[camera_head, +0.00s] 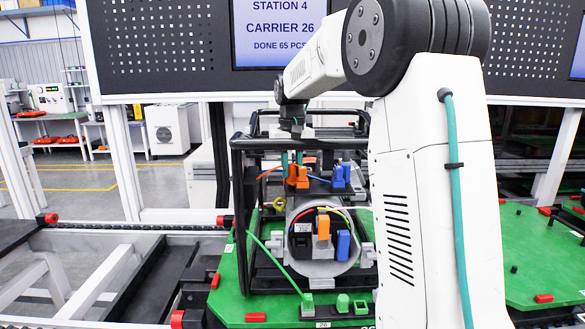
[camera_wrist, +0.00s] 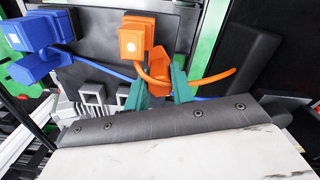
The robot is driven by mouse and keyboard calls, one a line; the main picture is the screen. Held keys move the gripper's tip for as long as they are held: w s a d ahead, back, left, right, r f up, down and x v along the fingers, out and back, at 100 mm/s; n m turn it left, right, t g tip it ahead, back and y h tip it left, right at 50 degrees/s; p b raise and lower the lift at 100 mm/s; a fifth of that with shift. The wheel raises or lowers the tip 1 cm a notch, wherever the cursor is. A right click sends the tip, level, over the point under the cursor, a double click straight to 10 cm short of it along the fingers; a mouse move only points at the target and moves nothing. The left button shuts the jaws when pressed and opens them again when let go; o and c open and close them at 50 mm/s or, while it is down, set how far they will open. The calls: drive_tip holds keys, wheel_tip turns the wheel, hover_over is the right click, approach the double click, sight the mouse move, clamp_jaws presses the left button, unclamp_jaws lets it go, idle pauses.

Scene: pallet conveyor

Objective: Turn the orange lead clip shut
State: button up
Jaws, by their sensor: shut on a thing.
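The orange lead clip (camera_wrist: 157,62) is a small orange piece beside an orange block (camera_wrist: 137,38) on a dark panel, with an orange lead (camera_wrist: 210,80) running past it. In the head view the orange clip assembly (camera_head: 298,178) sits above the round motor housing. My gripper (camera_wrist: 158,88) has teal fingers on both sides of the clip's near end and is shut on it. In the head view my gripper (camera_head: 292,159) reaches down from above, inside the black frame. The exact angle of the clip is hard to tell.
A blue block with its clip (camera_wrist: 38,40) stands left of the orange one; it also shows in the head view (camera_head: 341,174). The black tubular frame (camera_head: 238,200) stands around the work on a green pallet (camera_head: 232,290). The motor housing (camera_head: 292,250) holds another orange connector (camera_head: 323,226).

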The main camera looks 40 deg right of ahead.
sight(292, 165)
drive_tip(key=n, duration=0.6)
drive_tip(key=shift+n, duration=0.3)
drive_tip(key=n, duration=0.6)
idle(0.4)
drive_tip(key=o, duration=1)
wheel_tip(292, 165, up, 8)
drive_tip(key=shift+f, duration=0.1)
